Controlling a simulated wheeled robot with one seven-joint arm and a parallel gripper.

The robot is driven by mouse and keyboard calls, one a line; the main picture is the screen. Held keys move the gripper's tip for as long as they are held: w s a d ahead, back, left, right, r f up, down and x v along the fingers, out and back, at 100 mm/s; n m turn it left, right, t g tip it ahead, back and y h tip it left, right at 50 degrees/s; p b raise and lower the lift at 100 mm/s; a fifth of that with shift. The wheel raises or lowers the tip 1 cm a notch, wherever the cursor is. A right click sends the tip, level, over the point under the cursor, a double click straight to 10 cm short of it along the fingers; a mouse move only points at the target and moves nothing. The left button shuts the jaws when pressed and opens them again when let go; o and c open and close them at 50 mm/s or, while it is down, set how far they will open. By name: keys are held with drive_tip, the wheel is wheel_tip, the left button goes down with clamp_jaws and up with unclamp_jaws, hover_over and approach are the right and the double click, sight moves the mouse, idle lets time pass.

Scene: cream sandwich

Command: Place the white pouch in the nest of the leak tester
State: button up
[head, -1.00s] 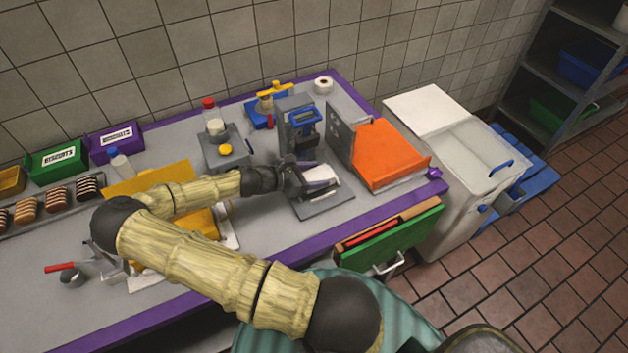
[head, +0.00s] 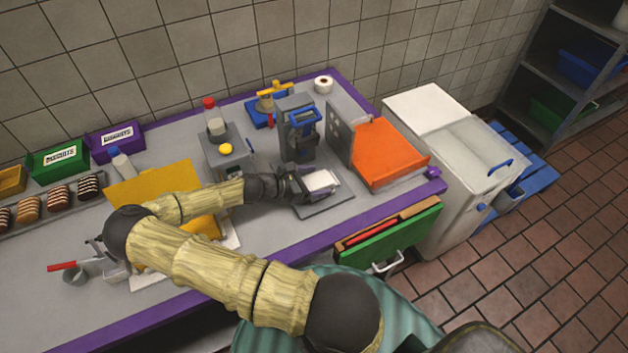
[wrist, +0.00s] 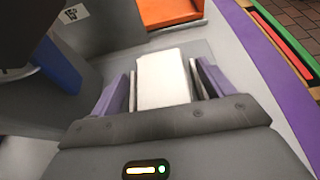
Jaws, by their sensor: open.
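The white pouch (head: 319,180) lies on the grey base plate of the leak tester (head: 298,130), in front of its upright head with the blue handle. My gripper (head: 306,186) is at the pouch, low over the plate. In the wrist view the white pouch (wrist: 162,80) lies between the two purple-backed fingers of my gripper (wrist: 163,85), which are open with narrow gaps on both sides. The nest's outline under the pouch is hidden, so I cannot tell how exactly the pouch sits in it.
An orange-topped machine (head: 388,152) with a grey side plate stands right of the tester. An open green-fronted drawer (head: 390,238) juts from the counter's purple front edge.

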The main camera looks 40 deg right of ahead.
drive_tip(key=shift+a+r, duration=0.1)
drive_tip(key=b+v, duration=0.2)
drive_tip(key=v, duration=0.9)
drive_tip(key=shift+w+a+r, duration=0.1)
drive_tip(key=shift+a+r, duration=0.05)
drive_tip(key=shift+a, duration=0.25)
